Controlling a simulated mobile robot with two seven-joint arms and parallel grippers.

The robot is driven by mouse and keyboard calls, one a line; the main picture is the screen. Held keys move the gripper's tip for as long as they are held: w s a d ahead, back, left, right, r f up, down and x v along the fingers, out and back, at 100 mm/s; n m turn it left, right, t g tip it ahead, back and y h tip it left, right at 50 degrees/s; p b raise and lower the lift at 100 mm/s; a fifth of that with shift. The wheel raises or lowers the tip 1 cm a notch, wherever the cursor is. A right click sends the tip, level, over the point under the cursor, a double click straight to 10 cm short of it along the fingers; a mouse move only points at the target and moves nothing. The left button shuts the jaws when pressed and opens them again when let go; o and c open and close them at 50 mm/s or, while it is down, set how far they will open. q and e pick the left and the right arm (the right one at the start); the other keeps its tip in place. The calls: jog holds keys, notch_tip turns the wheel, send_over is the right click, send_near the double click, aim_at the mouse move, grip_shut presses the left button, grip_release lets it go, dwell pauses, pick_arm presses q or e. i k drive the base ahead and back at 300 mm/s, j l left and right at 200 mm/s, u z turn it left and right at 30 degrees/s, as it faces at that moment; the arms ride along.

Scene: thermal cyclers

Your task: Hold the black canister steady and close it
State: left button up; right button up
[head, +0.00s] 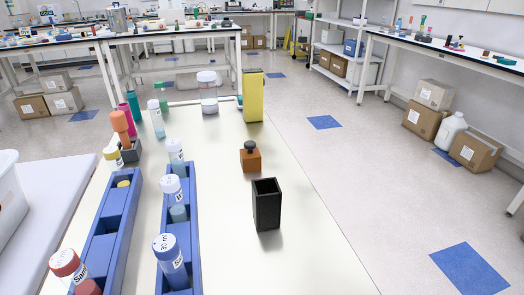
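The black canister (267,207) stands upright on the pale table (308,232), right of the blue racks. It is square-sided, and its top is open with a dark hollow inside. Behind it and slightly left stands a small orange-brown square block (251,161) with a black round knob (249,146) on top. I cannot tell whether this is a lid or a separate small bottle. No separate black lid is clearly seen. Neither of my grippers is in view.
Two long blue racks (194,238) hold capped tubes on the left. A tall yellow block (253,97) and a clear jar (208,97) stand farther back. A white bin (8,196) is at the far left. The tabletop right of the canister is clear to its edge.

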aim_at(267, 194)
jog(key=i+l, duration=0.95)
jog(key=i+u, duration=0.05)
jog(key=i, duration=0.1)
